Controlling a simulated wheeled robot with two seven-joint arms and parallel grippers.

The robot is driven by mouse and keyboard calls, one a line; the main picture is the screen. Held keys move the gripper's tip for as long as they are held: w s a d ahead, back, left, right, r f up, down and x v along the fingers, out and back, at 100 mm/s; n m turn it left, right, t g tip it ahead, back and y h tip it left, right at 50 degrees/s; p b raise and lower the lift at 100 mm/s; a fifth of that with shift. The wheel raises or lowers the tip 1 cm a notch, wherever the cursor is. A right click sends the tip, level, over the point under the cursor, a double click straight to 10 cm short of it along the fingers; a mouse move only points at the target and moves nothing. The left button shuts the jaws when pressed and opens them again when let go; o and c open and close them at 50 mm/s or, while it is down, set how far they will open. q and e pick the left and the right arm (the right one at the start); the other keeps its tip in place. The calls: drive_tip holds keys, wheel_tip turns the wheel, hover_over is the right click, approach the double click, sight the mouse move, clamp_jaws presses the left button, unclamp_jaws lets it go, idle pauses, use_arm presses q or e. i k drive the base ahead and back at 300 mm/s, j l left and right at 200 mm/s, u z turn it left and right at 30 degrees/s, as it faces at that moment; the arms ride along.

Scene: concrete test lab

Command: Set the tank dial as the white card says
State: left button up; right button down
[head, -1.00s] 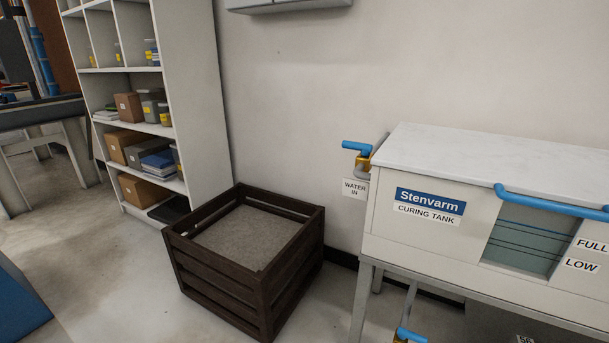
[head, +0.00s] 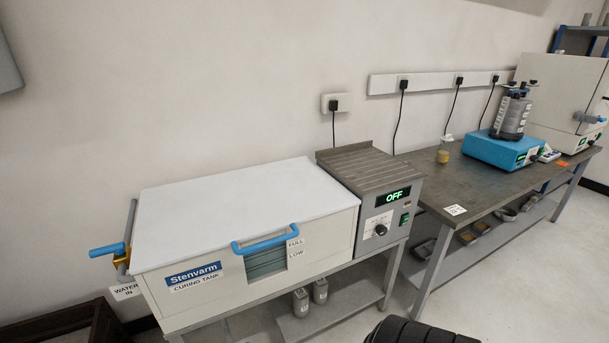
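The white curing tank (head: 240,212), labelled Stenvarm, stands against the wall with its lid down. A grey control box (head: 372,172) adjoins its right end. The box's display (head: 393,196) reads OFF in green. A dark round dial (head: 380,230) sits below on a pale scale plate; its pointer and marks are too small to read. A small green-lit switch (head: 404,219) is right of the dial. A small white card (head: 455,210) lies at the near left corner of the bench; its writing is too small to read. Neither gripper is in view.
A metal-topped bench (head: 490,185) stands to the right with a blue device (head: 500,149), a jar (head: 444,152) and a white oven (head: 570,95). A blue water valve handle (head: 107,250) projects at the tank's left. A dark crate (head: 70,328) is lower left. Floor before the bench is clear.

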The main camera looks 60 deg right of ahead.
sight(382, 230)
drive_tip(key=k+l, duration=0.2)
drive_tip(key=k+l+z, duration=0.15)
drive_tip(key=l, duration=0.3)
drive_tip(key=k+l, duration=0.2)
drive_tip(key=k+l+z, duration=0.1)
drive_tip(key=l, duration=0.35)
drive_tip(key=k+l+z, duration=0.1)
drive_tip(key=l, duration=0.25)
drive_tip(key=k+z, duration=0.1)
drive_tip(key=z, duration=1)
